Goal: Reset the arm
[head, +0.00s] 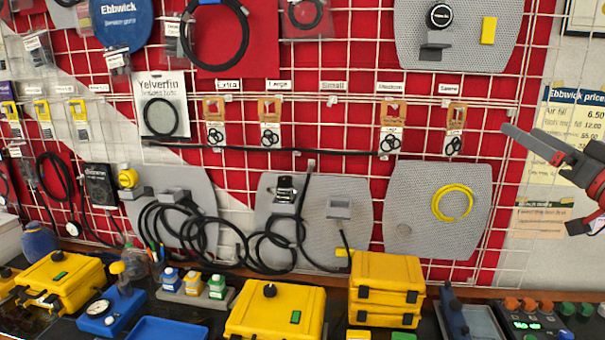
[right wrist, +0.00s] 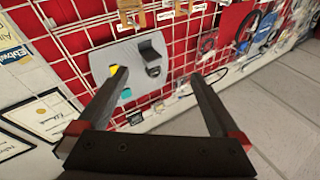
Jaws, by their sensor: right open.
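My right gripper (head: 537,180) is at the right edge of the head view, raised in front of the wire-grid wall and the price poster. Its dark fingers with red parts are spread apart, with nothing between them. In the right wrist view the same gripper (right wrist: 158,77) is open and empty, its two fingers pointing toward the wall. Beyond the fingers a grey panel (right wrist: 130,55) with a dark bracket (right wrist: 151,62) shows; I cannot tell any contact with it. My left gripper and left arm are not in view.
A bench runs below the wall, holding yellow cases (head: 275,312), stacked yellow boxes (head: 385,290), a blue gauge box (head: 110,310) and a knob console (head: 540,318). Grey panels (head: 405,190) and black hoses (head: 265,250) hang on the grid. A price poster (head: 570,130) is behind my right gripper.

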